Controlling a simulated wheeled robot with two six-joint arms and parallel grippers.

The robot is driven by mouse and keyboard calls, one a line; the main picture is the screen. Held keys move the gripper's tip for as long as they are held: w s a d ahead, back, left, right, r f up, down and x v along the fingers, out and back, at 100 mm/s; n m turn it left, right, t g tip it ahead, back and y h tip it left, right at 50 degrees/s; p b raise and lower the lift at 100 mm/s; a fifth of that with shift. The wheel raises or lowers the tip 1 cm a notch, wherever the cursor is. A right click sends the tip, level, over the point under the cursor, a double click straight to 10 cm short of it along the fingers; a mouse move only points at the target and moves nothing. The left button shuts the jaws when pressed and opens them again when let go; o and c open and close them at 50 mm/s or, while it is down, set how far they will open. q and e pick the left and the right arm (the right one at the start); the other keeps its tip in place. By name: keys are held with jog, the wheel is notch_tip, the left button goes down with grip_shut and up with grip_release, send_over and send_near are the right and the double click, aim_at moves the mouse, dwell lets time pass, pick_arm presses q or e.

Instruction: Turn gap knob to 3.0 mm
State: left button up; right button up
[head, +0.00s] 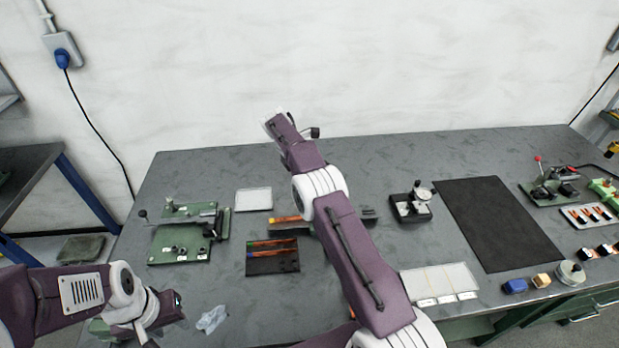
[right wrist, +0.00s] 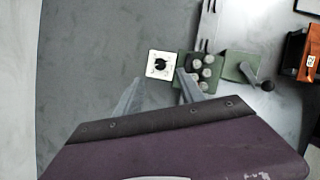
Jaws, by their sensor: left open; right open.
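A white square dial plate with a black knob (right wrist: 160,63) shows in the right wrist view, beside a green device (right wrist: 205,68) with several grey rollers and a lever with a black ball end. My right gripper (right wrist: 159,82) is open. Its two fingertips point at the dial, one on the left and one on the right of its lower edge; I cannot tell the remaining distance. In the head view my right arm covers the middle of the bench, and I cannot make out this dial there. My left gripper (head: 160,312) is open and empty at the lower left, by the bench's front.
A green fixture (head: 180,245) with a lever stands at the bench's left. A dark tray (head: 272,262) with copper-coloured strips lies right of it. A black gauge stand (head: 410,207) and a dark mat (head: 495,220) are to the right. Crumpled clear film (head: 212,319) lies near the front.

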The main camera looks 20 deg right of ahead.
jog(key=a+f+m+y, duration=0.1)
jog(key=m, duration=0.2)
jog(key=w+a+f+m+t+y, duration=0.1)
jog(key=a+f+m, duration=0.1)
jog(key=m, duration=0.1)
jog(key=a+f+m+y+b, duration=0.1)
jog(key=a+f+m+y, duration=0.1)
jog(key=m, duration=0.1)
jog(key=shift+w+f+m+t, duration=0.2)
jog(key=shift+w+m+t, duration=0.05)
jog(key=shift+m+t, duration=0.15)
jog(key=s+d+r+m+t+y+b, duration=0.1)
jog(key=s+d+r+m, duration=0.15)
jog(key=d+m, duration=0.2)
jog(key=s+d+r+m+t+b, duration=0.1)
jog(key=s+d+r+m+b, duration=0.15)
jog(key=d+m, duration=0.2)
jog(key=shift+n, duration=0.4)
jog(key=p+x, duration=0.1)
jog(key=x, duration=0.7)
jog(key=shift+w+d+f+p, duration=0.25)
jog(key=shift+f+p, duration=0.1)
grip_shut()
